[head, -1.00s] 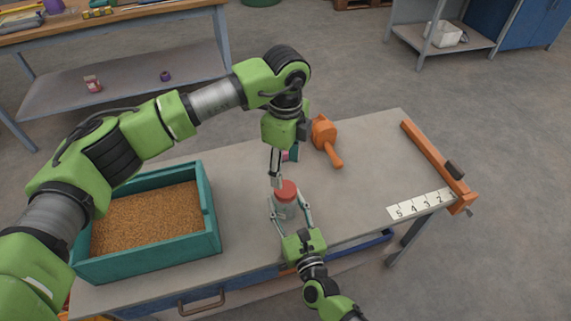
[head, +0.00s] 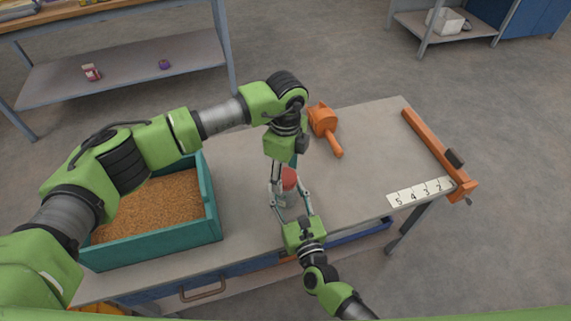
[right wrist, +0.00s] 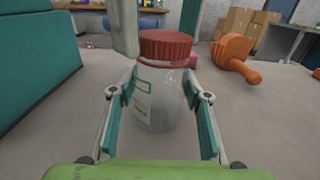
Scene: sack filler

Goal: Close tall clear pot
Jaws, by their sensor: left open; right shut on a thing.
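The tall clear pot (right wrist: 160,105) stands upright on the bench, with a ribbed red lid (right wrist: 162,46) on its mouth. In the head view the pot (head: 288,199) is partly hidden by my grippers. My right gripper (head: 290,202) is shut on the pot's body, one pad on each side, as the right wrist view shows. My left gripper (head: 284,180) is open and comes down from above, its fingers on either side of the red lid (head: 289,178). I cannot tell whether they touch it. Whether the lid is screwed tight is not visible.
A teal bin (head: 212,203) of grain stands to the left on the bench. An orange scoop-like tool (head: 324,122) lies behind the pot. An orange rail (head: 434,143) and numbered strip (head: 418,192) are at the right. The bench (head: 365,150) is clear between them.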

